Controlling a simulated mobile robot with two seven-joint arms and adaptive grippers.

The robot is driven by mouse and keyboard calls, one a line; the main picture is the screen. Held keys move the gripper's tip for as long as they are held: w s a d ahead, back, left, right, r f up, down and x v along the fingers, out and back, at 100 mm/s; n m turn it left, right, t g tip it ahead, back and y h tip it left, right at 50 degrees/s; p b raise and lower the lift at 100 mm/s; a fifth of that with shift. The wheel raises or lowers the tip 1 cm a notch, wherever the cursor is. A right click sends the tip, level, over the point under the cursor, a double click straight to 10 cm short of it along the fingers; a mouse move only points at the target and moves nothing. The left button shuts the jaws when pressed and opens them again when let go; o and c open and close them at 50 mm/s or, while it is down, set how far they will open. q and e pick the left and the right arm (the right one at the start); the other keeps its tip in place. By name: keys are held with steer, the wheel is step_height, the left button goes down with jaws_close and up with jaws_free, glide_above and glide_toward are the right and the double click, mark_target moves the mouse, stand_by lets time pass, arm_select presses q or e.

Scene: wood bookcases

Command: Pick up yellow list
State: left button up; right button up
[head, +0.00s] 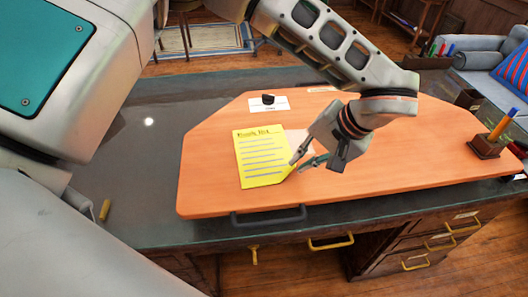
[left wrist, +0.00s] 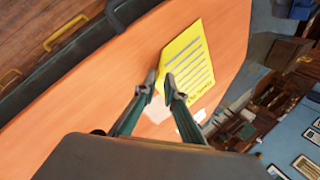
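The yellow list (head: 262,158) is a flat sheet with a heading and dark lines, lying on the orange desk top. It also shows in the left wrist view (left wrist: 188,58), just beyond the fingertips. My left gripper (head: 297,166) is at the right edge of the list, near its lower right corner. I cannot tell whether the tips touch the paper. My right gripper is not in view.
A pale sheet (left wrist: 188,124) lies beside the list, partly behind my gripper. A white card with a black object (head: 268,100) is farther back. A pen holder (head: 487,146) stands at the right. The desk's front has handles and drawers. Open desk surface lies right of the gripper.

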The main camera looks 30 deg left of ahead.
mark_target(293, 169)
arm_select(q)
steer(key=shift+x, duration=1.95)
steer(key=shift+d+f, duration=0.1)
jaws_close()
